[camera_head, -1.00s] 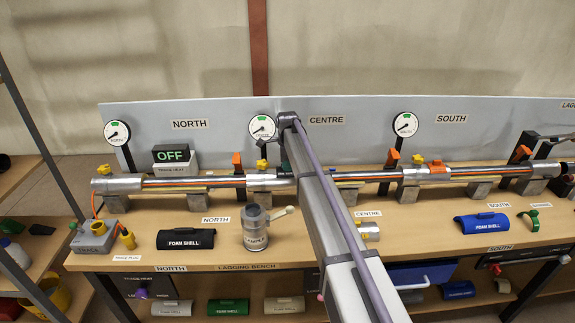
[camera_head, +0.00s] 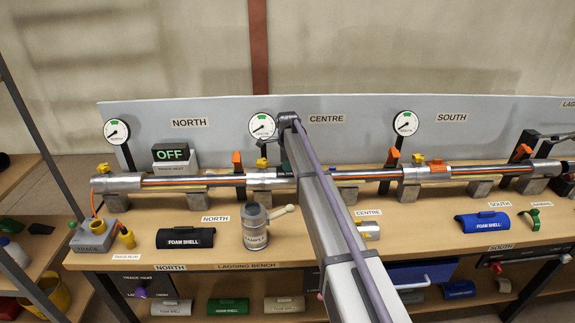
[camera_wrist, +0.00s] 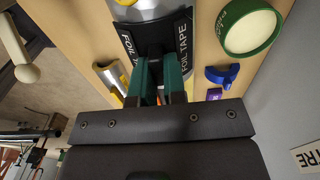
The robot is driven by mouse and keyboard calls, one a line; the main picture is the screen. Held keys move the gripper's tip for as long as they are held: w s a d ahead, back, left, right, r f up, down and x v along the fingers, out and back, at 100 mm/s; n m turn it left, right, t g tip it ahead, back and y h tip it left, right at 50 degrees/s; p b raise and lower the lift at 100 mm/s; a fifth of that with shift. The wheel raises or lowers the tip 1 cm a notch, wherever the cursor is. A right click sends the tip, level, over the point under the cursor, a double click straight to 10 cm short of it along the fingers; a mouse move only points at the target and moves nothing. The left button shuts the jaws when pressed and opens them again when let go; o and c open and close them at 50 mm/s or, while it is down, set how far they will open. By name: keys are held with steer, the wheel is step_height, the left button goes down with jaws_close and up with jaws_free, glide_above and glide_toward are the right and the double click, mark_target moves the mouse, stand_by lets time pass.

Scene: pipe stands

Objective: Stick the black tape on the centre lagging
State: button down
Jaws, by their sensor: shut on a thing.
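The black tape (camera_wrist: 182,32) is a curved black piece lettered FOIL TAPE, and it shows at the top of the wrist view. My gripper (camera_wrist: 160,78) has teal fingers shut on the middle of it. A silver round surface (camera_wrist: 135,10) shows just beyond the tape; I cannot tell whether the tape touches it. In the head view my arm crosses the centre of the bench and hides most of the gripper, the tape and the centre lagging. A small dark bit shows beside the arm there, too small to make out.
A cream disc in a green ring (camera_wrist: 248,28) and a blue clip (camera_wrist: 222,75) lie right of my gripper. The pipe run (camera_head: 210,181) stands on blocks along the bench. A black foam shell (camera_head: 185,238), a can (camera_head: 254,228) and a blue foam shell (camera_head: 482,222) stand in front.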

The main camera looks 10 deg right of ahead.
steer(key=c, duration=1.1)
jaws_free()
steer(key=shift+r, duration=0.1)
step_height(320, 180, up, 11)
steer(key=p, duration=1.1)
steer(key=shift+f, duration=0.2)
steer(key=s+f+n+b, duration=0.3)
steer(key=s+n, duration=0.6)
steer(key=s, duration=1.2)
steer(key=s+f+n+b, duration=0.2)
steer(key=s+n, duration=0.8)
steer(key=s, duration=1.2)
steer(key=shift+a+f+n+b, duration=0.3)
steer(key=shift+f+b, duration=0.1)
steer(key=shift+b, duration=0.1)
